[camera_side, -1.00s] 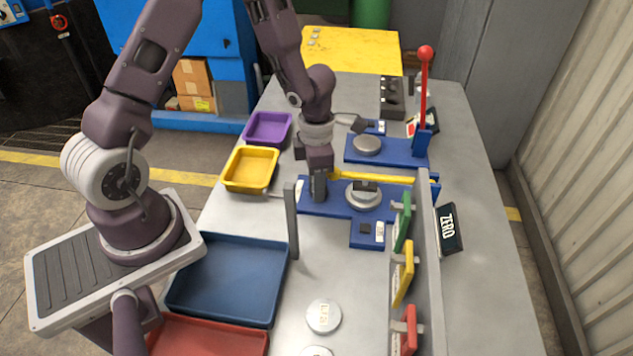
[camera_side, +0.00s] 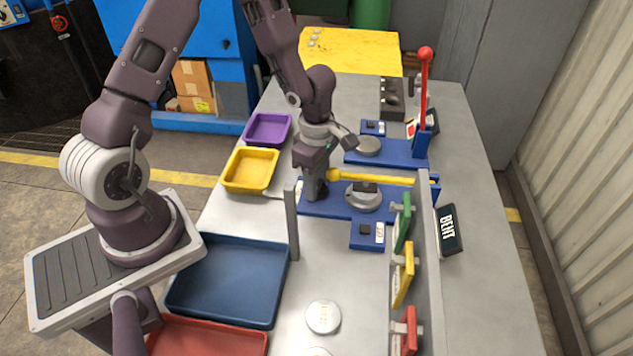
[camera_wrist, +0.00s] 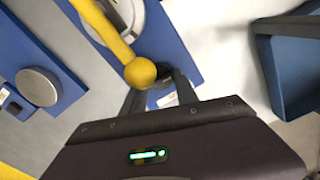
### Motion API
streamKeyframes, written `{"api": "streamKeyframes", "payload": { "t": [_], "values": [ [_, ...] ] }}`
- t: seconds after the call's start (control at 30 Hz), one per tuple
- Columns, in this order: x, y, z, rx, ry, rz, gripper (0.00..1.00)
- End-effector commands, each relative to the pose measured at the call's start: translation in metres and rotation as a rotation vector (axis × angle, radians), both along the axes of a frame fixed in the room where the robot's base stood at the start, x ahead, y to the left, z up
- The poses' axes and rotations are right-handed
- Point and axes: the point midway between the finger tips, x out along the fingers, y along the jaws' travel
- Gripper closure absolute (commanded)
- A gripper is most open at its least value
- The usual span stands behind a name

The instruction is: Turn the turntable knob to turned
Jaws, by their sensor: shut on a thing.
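My gripper (camera_side: 314,199) points down at the left end of a blue base plate (camera_side: 338,208). In the wrist view its fingers (camera_wrist: 160,100) are closed about a small dark knob (camera_wrist: 163,98) on that plate, partly hidden by the fingers. A round grey turntable disc (camera_side: 362,198) with a dark block on top sits on the same plate, to the right of my gripper. A yellow bar (camera_side: 385,180) with a ball end (camera_wrist: 140,72) runs past the disc; its ball is close beside the fingers.
A grey post (camera_side: 292,225) stands near my gripper. Green (camera_side: 402,224), yellow (camera_side: 403,275) and red (camera_side: 409,332) tags line a grey rail. Blue (camera_side: 228,318), yellow (camera_side: 262,189) and purple (camera_side: 268,143) trays lie left. A red-topped lever (camera_side: 424,90) stands behind.

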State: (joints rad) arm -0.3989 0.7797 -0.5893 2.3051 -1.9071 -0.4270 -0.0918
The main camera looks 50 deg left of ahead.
Motion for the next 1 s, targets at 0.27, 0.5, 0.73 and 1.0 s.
{"api": "streamKeyframes", "payload": {
  "t": [0.27, 0.5, 0.73, 1.0],
  "values": [
    [0.0014, -0.0007, 0.0008, -0.002, -0.004, -0.036, 1.0],
    [0.0015, -0.0007, 0.0009, -0.002, -0.004, -0.037, 1.0],
    [0.0012, -0.0006, 0.0008, -0.001, -0.004, -0.036, 0.43],
    [0.0008, -0.0002, 0.0013, 0.0, -0.002, -0.034, 0.43]
  ]
}}
